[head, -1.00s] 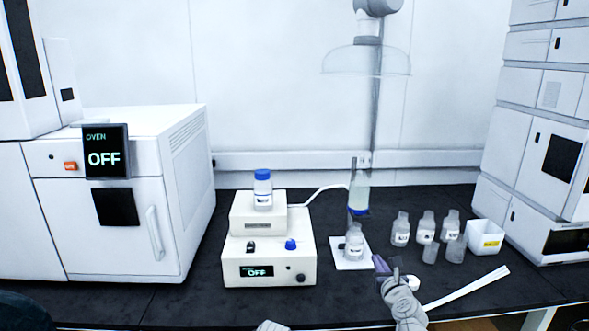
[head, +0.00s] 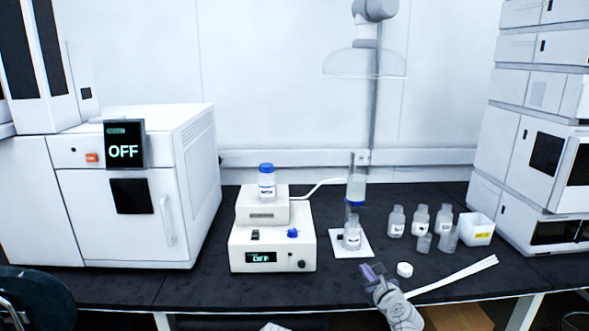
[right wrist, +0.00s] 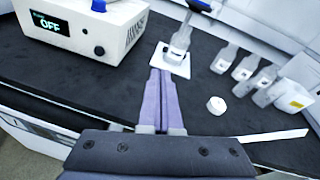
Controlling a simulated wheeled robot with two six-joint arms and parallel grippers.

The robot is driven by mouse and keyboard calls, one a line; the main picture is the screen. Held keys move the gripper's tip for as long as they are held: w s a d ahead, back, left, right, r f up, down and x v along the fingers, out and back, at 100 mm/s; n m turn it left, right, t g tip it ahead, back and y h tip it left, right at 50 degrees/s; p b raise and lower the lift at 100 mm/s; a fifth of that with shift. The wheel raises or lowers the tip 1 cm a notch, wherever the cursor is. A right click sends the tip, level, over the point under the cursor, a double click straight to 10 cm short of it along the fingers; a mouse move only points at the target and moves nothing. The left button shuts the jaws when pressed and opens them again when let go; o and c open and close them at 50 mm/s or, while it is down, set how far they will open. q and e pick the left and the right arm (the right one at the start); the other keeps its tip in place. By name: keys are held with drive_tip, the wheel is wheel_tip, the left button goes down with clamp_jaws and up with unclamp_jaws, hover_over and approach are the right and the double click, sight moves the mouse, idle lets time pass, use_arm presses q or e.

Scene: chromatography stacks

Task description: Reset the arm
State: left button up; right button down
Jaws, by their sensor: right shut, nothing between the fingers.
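My right gripper (head: 368,270) is over the front part of the dark bench, left of a small white cap (head: 404,269). In the right wrist view its two purple fingers (right wrist: 161,75) lie side by side, shut with nothing between them. They point toward a small bottle (head: 352,236) on a white plate (head: 366,250), apart from it in the head view. A column with a blue end (head: 356,190) hangs above that bottle. My left gripper does not show.
Several small bottles (head: 420,218) and a white bin (head: 481,228) stand to the right. A white strip (head: 455,276) lies near the front edge. A blue-capped bottle (head: 266,186) sits on a boxed device (head: 272,250) reading OFF. An oven (head: 130,215) stands left.

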drive_tip(key=s+a+f+n+g+y, duration=0.2)
drive_tip(key=s+a+f+n+g, duration=0.25)
drive_tip(key=a+n, duration=0.35)
drive_tip(key=s+a+f+n+g+y, duration=0.1)
drive_tip(key=s+a+f+n+g, duration=0.2)
drive_tip(key=s+a+f+n, duration=0.5)
drive_tip(key=s+f+n+g+h, duration=0.4)
drive_tip(key=s+n, duration=0.3)
drive_tip(key=n, duration=0.5)
drive_tip(key=s+d+n+g+h, duration=0.2)
drive_tip(key=s+n+g, duration=0.2)
drive_tip(key=s+n, duration=0.3)
wheel_tip(320, 180, up, 13)
drive_tip(key=p, duration=1.3)
drive_tip(key=shift+s+n+p, duration=0.2)
drive_tip(key=shift+n+p, duration=0.1)
drive_tip(key=shift+p, duration=0.1)
